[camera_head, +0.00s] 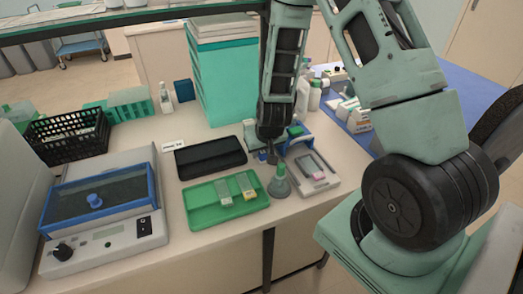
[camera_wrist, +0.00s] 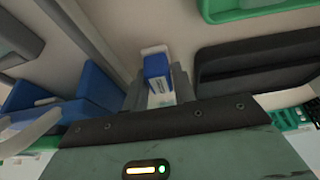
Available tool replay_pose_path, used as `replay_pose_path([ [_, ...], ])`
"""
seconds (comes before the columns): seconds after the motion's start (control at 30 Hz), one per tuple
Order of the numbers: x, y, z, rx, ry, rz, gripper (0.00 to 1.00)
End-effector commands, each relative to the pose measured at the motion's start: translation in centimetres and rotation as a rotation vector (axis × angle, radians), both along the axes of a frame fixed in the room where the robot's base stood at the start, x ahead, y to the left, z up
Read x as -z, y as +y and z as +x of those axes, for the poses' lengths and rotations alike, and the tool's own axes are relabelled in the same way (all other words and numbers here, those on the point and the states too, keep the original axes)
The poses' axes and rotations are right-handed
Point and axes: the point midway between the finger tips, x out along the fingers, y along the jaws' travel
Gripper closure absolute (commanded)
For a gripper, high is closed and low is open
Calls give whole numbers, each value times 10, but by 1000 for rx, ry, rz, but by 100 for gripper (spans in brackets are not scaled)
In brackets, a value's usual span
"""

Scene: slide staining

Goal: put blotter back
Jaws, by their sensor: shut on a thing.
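My gripper (camera_head: 273,156) points down over the counter, just behind the green-capped flask and right of the black tray. In the wrist view its fingers (camera_wrist: 157,88) are shut on a small blue-and-white block (camera_wrist: 157,66), which seems to be the blotter. In the head view the gripper and arm hide most of it. A blue holder (camera_head: 299,136) with a green top stands just right of the gripper. I cannot tell whether the block touches the counter.
The green-capped flask (camera_head: 279,182) stands close in front of my gripper. A black tray (camera_head: 210,157) and a green tray (camera_head: 200,211) with slide holders lie left. A grey tray (camera_head: 327,183) lies right. A tall teal box stack (camera_head: 222,88) stands behind.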

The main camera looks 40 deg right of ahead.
Motion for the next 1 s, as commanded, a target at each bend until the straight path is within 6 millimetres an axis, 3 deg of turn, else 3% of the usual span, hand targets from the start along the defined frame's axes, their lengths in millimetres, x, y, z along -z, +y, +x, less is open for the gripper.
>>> replay_pose_path([
  [0.1,5,0,0,0,0,0,90],
  [0.13,3,0,0,0,0,0,65],
  [0.2,3,0,0,0,0,0,52],
  [0.63,-7,1,-2,-2,-3,-2,52],
  [1.0,-63,7,-23,-2,-5,-2,52],
])
